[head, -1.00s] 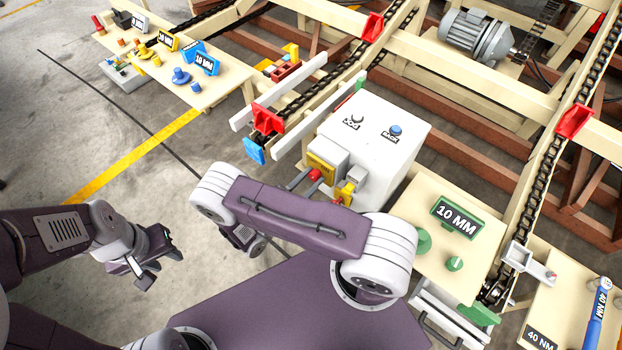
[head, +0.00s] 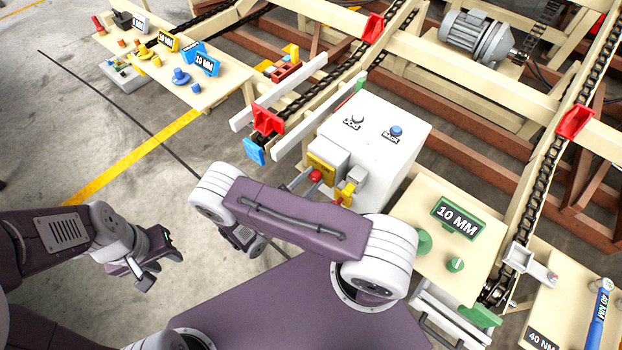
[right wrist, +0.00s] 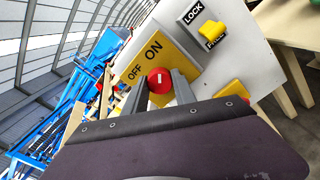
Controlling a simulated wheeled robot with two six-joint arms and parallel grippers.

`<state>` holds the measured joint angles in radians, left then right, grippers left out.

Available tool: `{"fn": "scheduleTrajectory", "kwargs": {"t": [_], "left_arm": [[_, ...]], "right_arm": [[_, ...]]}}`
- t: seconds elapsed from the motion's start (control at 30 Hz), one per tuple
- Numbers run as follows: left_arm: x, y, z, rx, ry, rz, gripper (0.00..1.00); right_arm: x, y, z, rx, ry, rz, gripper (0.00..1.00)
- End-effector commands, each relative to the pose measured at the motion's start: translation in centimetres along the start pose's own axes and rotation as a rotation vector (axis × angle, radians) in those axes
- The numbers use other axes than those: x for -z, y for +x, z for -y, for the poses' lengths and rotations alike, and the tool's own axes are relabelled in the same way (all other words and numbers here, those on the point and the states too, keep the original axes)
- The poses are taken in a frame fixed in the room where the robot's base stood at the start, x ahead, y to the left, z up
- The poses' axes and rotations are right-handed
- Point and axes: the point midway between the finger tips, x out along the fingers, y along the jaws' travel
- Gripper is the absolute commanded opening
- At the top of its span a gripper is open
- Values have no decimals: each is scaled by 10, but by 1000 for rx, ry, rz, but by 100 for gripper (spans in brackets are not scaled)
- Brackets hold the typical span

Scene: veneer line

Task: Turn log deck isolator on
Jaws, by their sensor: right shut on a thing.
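The log deck isolator is a red round knob (head: 316,175) on a yellow plate (head: 321,165) on the front of the white control box (head: 385,125). In the right wrist view the knob (right wrist: 160,80) has a short white mark, and the yellow plate (right wrist: 172,55) reads OFF and ON. The mark stands nearly upright in that picture; I cannot tell which word it points to. My right gripper (right wrist: 160,92) is shut on the knob, one grey finger on each side. My left gripper (head: 162,268) hangs open and empty over the floor, far left of the box.
A yellow lock handle (right wrist: 213,30) sits beside the isolator, with another yellow part (right wrist: 234,92) below it. The box top carries a JOG switch (head: 357,119) and a blue knob (head: 396,131). A 10 MM table (head: 430,200) stands close on the right.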

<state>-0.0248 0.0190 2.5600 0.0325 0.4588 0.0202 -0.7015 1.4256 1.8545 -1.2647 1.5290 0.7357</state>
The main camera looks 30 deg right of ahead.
Motion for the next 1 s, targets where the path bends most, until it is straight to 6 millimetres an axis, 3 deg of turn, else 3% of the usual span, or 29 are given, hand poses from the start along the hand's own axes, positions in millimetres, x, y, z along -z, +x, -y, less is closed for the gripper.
{"fn": "scheduleTrajectory", "kwargs": {"t": [0.23, 0.27, 0.33, 0.67, 1.0], "left_arm": [[0, 0, 0, 0, 0, 0, 36], [0, 0, 0, 0, 0, 0, 36], [0, 0, 0, 0, 0, 0, 36], [0, 1, 0, 0, 0, 0, 36], [-1, 11, 0, 0, 0, 0, 36]], "right_arm": [[0, 0, 0, 1, 3, -1, 0], [0, 0, 0, 1, 3, -1, 35], [0, 0, 0, 1, 3, -1, 54], [1, -2, 0, -1, 2, -1, 54], [2, -70, 0, -3, 5, -4, 54]]}}
